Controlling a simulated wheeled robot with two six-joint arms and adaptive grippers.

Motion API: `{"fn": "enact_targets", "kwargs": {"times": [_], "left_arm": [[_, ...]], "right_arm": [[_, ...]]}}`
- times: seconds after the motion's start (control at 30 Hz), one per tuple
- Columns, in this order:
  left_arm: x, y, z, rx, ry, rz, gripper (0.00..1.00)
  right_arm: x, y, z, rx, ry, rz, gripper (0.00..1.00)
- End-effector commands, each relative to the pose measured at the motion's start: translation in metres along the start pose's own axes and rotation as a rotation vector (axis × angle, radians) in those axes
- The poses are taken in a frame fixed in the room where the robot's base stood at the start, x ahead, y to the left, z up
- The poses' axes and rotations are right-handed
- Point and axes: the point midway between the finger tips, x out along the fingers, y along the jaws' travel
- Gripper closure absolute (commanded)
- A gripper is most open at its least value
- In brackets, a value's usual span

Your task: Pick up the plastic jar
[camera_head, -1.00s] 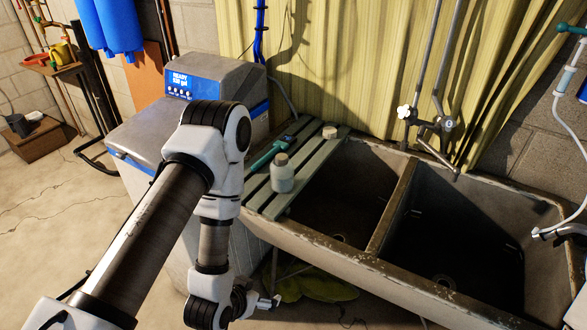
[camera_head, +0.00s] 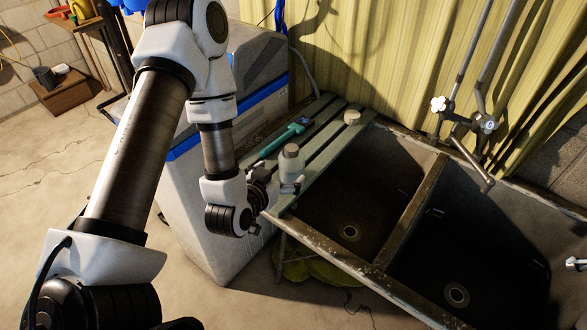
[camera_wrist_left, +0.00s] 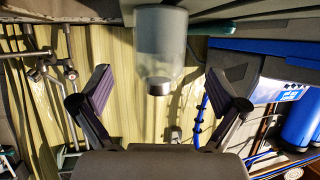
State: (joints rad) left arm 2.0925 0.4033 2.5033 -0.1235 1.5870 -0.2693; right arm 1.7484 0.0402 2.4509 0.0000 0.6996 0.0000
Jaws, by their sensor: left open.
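The plastic jar (camera_head: 291,163) is pale and translucent with a tan lid. It stands upright on the slatted board over the left end of the sink. My left gripper (camera_head: 290,187) is low beside the jar, on its near side. In the left wrist view, which is upside down, the jar (camera_wrist_left: 160,40) hangs at the top centre with its grey lid pointing down. The left gripper (camera_wrist_left: 160,95) is open there, its two dark pads apart on either side of the jar's line, with nothing held. My right gripper is not in view.
A teal-handled tool (camera_head: 278,140) lies behind the jar on the slatted board (camera_head: 325,148). A small round tan item (camera_head: 352,117) sits at the board's far end. The double sink (camera_head: 405,225) opens to the right. A grey cabinet (camera_head: 262,75) stands behind my left arm.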

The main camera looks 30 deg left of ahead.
Motion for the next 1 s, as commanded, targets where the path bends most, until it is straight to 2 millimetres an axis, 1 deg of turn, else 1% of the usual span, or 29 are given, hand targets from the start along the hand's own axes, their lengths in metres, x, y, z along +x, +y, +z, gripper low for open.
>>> {"fn": "enact_targets", "kwargs": {"times": [0.03,0.07,0.17,0.23,0.3,0.37,0.43,0.6,0.67,0.7,0.77,0.8,1.0], "left_arm": [[0.005,0.000,0.003,-0.001,0.002,0.000,0.03],[0.006,0.000,0.002,0.000,0.002,0.000,0.03],[0.017,0.001,-0.003,0.004,0.000,0.000,0.03],[0.030,0.002,-0.005,0.005,0.000,0.000,0.03],[0.043,0.002,-0.003,0.003,0.001,0.000,0.03],[0.051,0.002,-0.002,0.003,0.000,0.000,0.03],[0.055,0.002,-0.001,0.001,-0.001,0.000,0.03],[0.056,0.002,-0.001,0.000,-0.001,0.000,0.03],[0.056,0.002,-0.001,0.000,-0.001,0.000,0.24],[0.056,0.002,-0.001,0.000,-0.001,0.000,0.38],[0.056,0.002,-0.001,0.000,-0.001,0.000,0.59],[0.056,0.002,0.000,0.000,-0.001,0.000,0.73],[0.055,0.002,-0.001,0.000,-0.001,0.000,0.74]], "right_arm": [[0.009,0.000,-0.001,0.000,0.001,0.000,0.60],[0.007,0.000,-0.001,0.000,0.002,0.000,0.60],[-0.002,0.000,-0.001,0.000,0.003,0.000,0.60],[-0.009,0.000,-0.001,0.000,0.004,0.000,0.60],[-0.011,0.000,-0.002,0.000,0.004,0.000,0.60],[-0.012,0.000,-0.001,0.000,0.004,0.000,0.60],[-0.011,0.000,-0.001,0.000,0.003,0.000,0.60],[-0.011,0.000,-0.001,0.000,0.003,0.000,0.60],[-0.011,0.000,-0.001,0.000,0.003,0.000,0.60],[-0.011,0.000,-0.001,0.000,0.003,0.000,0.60],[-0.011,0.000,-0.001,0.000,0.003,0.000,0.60],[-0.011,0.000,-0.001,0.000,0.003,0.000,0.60],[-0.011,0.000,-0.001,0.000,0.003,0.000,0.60]]}}
